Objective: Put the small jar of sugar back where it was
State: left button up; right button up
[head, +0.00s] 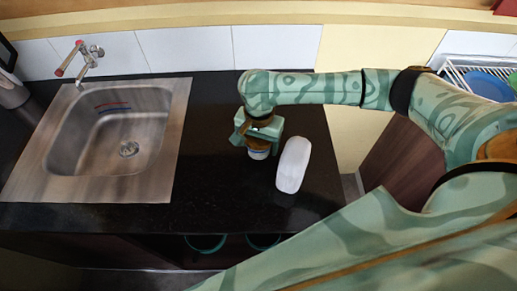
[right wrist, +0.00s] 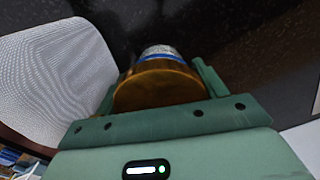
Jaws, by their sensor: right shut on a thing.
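The small jar (head: 258,154) is pale with a blue band. It is over the dark countertop, left of a white rounded block-like thing. My right gripper (head: 257,143) points down and is shut on the jar, hiding most of it in the head view. In the right wrist view the jar (right wrist: 158,51) shows between the two fingers of the gripper (right wrist: 165,68), partly hidden behind a brown round part. I cannot tell whether the jar touches the counter. My left gripper is not in view.
The white thing (head: 293,165) stands close to the right of my gripper; its mesh-like side fills the left of the wrist view (right wrist: 55,75). A steel sink (head: 58,150) is at left. The black counter (head: 215,190) between is clear. A dish rack (head: 455,72) is at far right.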

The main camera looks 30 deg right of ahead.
notch_tip(320, 180, down, 3)
jog(key=shift+a+f+b, duration=0.1)
jog(key=shift+b, duration=0.45)
jog(key=o, duration=1.1)
